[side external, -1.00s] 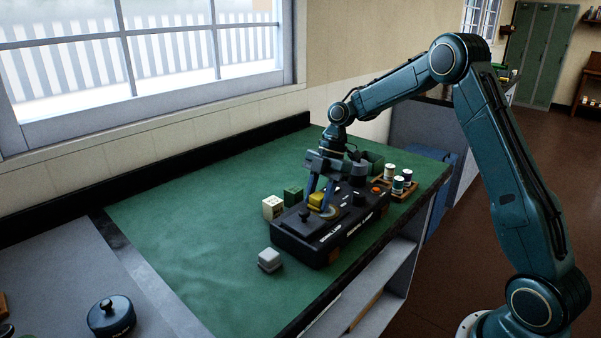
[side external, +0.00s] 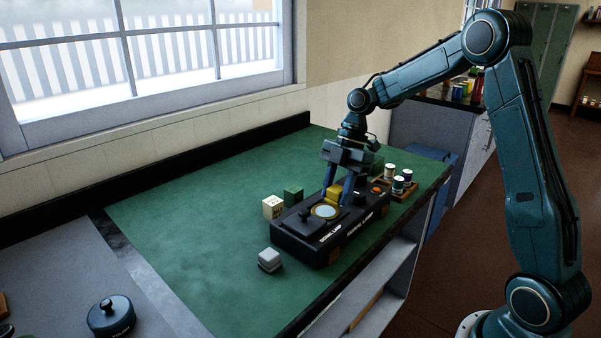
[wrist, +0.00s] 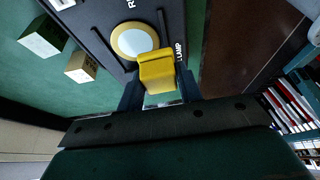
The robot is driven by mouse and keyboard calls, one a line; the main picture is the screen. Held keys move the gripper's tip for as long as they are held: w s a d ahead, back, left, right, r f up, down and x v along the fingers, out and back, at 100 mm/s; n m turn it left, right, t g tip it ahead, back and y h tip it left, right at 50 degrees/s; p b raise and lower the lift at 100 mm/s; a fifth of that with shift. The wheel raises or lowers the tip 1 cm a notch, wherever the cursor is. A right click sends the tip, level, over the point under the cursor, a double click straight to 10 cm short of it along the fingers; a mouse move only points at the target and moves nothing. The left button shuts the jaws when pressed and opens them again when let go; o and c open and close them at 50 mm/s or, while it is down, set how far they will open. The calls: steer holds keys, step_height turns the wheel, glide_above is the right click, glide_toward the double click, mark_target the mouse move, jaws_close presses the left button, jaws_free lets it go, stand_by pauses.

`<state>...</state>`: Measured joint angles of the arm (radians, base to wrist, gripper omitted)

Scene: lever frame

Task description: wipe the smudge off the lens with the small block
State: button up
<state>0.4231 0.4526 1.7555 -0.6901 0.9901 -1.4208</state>
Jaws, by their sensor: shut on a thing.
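My gripper (side external: 337,197) is shut on a small yellow block (side external: 333,192) at the black lamp box (side external: 318,238). The block also shows between the fingers in the wrist view (wrist: 156,72). The round lens (side external: 324,211), pale with a tan ring, is on top of the box. In the wrist view the lens (wrist: 134,41) lies just up and left of the block, which overlaps the ring's edge in the picture. I cannot tell whether they touch. The lens face looks pale and even, and I cannot make out a smudge on it.
A cream block (side external: 272,207) and a green block (side external: 293,196) stand behind the box. A white-grey block (side external: 269,260) lies in front at the left. A tray of spools (side external: 398,189) is to the right. The green mat (side external: 190,225) is clear at the left.

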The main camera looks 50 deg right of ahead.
steer(key=shift+r, duration=2.15)
